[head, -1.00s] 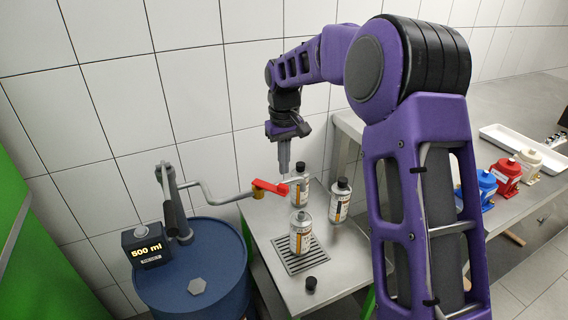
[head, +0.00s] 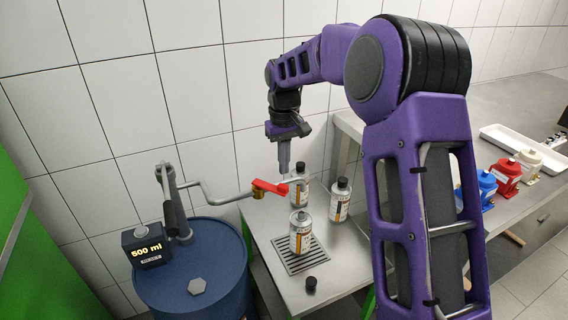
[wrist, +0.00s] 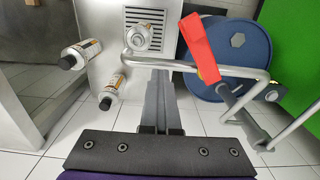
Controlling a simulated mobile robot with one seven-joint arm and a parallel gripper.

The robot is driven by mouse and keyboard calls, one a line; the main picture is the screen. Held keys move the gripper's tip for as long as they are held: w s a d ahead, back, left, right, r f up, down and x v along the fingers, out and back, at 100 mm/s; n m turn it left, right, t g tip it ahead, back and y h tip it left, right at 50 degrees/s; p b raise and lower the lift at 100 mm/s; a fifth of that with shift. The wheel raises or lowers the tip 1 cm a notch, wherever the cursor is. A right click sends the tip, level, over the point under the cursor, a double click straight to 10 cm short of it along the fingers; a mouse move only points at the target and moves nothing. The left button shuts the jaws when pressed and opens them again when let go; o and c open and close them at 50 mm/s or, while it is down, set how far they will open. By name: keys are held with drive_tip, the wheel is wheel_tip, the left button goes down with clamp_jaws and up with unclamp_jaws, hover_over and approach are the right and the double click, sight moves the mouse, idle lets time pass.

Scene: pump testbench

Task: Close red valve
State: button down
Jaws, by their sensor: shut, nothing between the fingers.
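The red valve handle (head: 270,187) sits on the end of the bent grey pipe (head: 213,196) from the blue drum (head: 203,270). In the head view the lever points to the right along the pipe's line, over the small steel table. In the wrist view the red lever (wrist: 199,48) is large, up and to the right of the fingers. My gripper (head: 284,170) points down above the table, just above and right of the lever's end, and looks apart from it. In the wrist view its fingers (wrist: 161,78) are together and empty.
An uncapped bottle (head: 300,234) stands on the drain grate (head: 284,266). Two capped bottles (head: 341,199) (head: 299,185) stand behind it, near my gripper. A black cap (head: 311,284) lies at the front. A display (head: 146,250) reads 500 ml.

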drive_tip(key=c, duration=0.6)
unclamp_jaws()
drive_tip(key=shift+r, duration=0.1)
wheel_tip(320, 180, up, 17)
drive_tip(key=p, duration=0.3)
drive_tip(key=shift+r, duration=0.1)
